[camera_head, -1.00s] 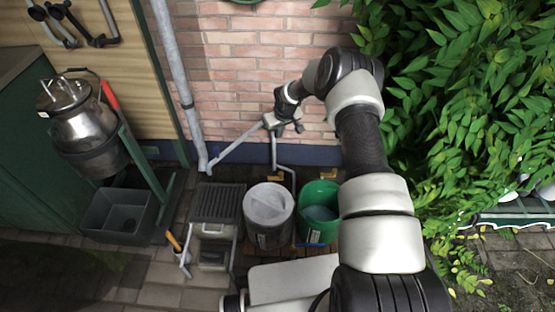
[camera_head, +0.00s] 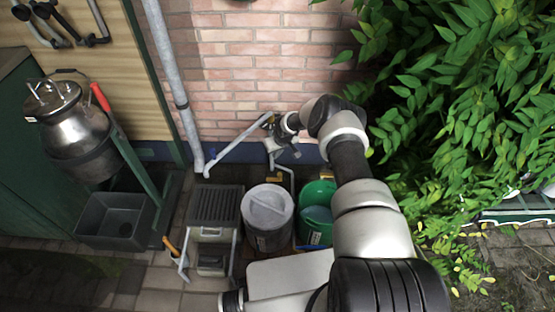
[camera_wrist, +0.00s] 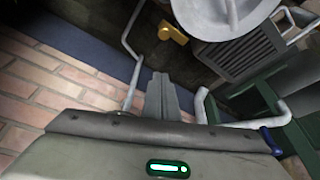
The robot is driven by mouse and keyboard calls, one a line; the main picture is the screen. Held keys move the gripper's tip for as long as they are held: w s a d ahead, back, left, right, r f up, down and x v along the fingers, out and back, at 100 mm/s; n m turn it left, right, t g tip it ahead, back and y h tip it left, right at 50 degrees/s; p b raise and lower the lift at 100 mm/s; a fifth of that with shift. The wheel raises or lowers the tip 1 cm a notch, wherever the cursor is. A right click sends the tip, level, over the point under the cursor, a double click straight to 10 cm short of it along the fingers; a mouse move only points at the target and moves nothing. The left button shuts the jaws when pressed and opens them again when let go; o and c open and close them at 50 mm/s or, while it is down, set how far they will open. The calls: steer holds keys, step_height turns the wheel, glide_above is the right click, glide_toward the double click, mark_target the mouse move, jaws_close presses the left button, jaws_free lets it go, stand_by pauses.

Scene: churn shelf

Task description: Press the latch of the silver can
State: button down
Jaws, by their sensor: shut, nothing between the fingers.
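The silver can (camera_head: 78,132) is a shiny metal churn with a lid and wire handle, held in a green stand at the left in the head view. A red lever (camera_head: 100,97) stands at its right upper side. I cannot make out a separate latch. My gripper (camera_head: 281,146) is in front of the brick wall, well to the right of the can and apart from it. In the wrist view my gripper's fingers (camera_wrist: 163,96) are together and empty. The can does not show clearly in the wrist view.
A grey drainpipe (camera_head: 174,82) stands between the can and my gripper. A dark grey basin (camera_head: 116,222) is below the can. A grey bin (camera_head: 267,225) and a green bucket (camera_head: 318,198) stand below my arm. Leafy branches (camera_head: 470,90) crowd the right side.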

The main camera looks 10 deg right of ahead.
step_height(320, 180, down, 8)
steer(key=s+b, duration=0.1)
steer(key=b, duration=0.4)
steer(key=shift+d+f, duration=0.15)
steer(key=shift+d, duration=0.05)
stand_by(0.3)
steer(key=shift+s, duration=0.15)
steer(key=shift+s+m+h+p, duration=0.1)
steer(key=shift+m+h+p, duration=0.25)
steer(key=shift+m, duration=0.45)
